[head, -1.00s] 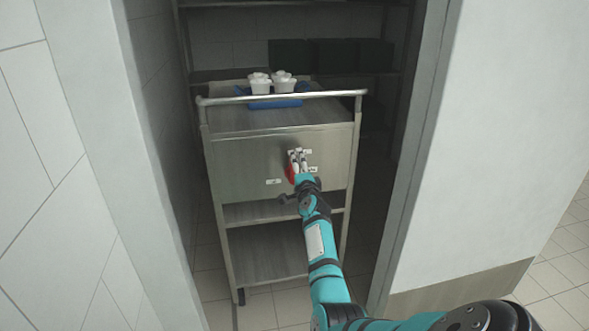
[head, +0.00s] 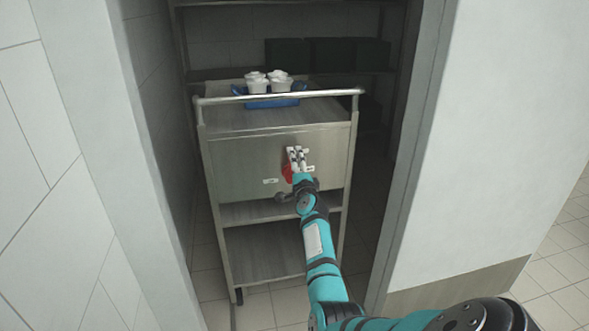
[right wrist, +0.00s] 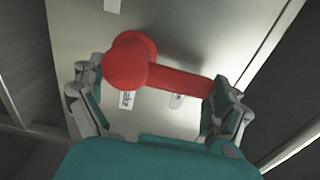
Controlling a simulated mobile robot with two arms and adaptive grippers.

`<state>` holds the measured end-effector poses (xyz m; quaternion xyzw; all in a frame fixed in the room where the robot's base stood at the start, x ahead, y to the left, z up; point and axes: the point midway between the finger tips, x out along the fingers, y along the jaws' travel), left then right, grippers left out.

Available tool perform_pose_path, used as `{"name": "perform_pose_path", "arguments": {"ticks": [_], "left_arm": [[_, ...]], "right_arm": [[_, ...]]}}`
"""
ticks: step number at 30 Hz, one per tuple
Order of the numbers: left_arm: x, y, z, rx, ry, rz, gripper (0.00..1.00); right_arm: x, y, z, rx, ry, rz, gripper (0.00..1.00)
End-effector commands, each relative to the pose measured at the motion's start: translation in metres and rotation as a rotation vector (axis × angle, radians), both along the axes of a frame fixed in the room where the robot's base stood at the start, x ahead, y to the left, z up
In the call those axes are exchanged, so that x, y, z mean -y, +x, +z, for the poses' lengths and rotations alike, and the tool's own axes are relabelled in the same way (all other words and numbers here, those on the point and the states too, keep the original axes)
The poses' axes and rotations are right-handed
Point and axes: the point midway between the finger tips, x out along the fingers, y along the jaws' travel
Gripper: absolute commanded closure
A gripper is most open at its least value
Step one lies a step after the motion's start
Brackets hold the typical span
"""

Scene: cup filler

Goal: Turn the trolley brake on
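The metal trolley (head: 225,165) stands in the doorway with its front panel facing me. A red lever (head: 287,172) sits on that panel, partly hidden behind my gripper. In the right wrist view the red lever (right wrist: 180,81) has a round knob at its left end and its bar runs to the right. My right gripper (head: 297,152) is at the panel. In the wrist view the right gripper (right wrist: 155,98) is open, one finger near the knob and the other by the bar's far end; I cannot tell whether they touch. My left gripper is not in view.
White labels (head: 270,181) are on the panel around the lever. A blue tray (head: 272,101) with several white cups (head: 257,82) stands on the trolley top, behind the handle rail (head: 230,99). Door walls are close on both sides. Dark crates (head: 330,54) are on a shelf behind.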

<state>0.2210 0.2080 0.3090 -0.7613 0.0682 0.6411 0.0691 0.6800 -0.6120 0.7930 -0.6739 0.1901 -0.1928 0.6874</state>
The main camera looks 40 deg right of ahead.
Motion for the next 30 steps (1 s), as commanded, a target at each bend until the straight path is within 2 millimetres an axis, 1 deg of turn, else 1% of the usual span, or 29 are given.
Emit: {"name": "perform_pose_path", "arguments": {"ticks": [5, 8, 11, 18, 24, 27, 30], "left_arm": [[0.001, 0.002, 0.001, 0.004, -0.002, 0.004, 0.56], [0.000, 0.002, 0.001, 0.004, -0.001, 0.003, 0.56], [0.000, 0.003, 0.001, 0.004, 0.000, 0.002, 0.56], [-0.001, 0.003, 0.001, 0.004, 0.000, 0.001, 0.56], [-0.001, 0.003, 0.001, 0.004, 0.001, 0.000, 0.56], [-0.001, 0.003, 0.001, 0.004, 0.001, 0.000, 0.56], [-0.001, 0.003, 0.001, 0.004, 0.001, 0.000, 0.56]], "right_arm": [[-0.001, -0.002, 0.000, 0.000, -0.002, -0.001, 0.00], [-0.005, -0.008, 0.000, 0.001, -0.002, 0.000, 0.00], [-0.013, -0.019, 0.000, 0.002, -0.001, 0.000, 0.00], [-0.036, -0.059, -0.001, -0.002, -0.001, -0.001, 0.00], [-0.054, -0.087, -0.001, -0.001, 0.001, 0.000, 0.00], [-0.059, -0.096, -0.001, -0.001, 0.000, 0.000, 0.00], [-0.062, -0.101, -0.001, -0.001, 0.001, 0.000, 0.00]]}}
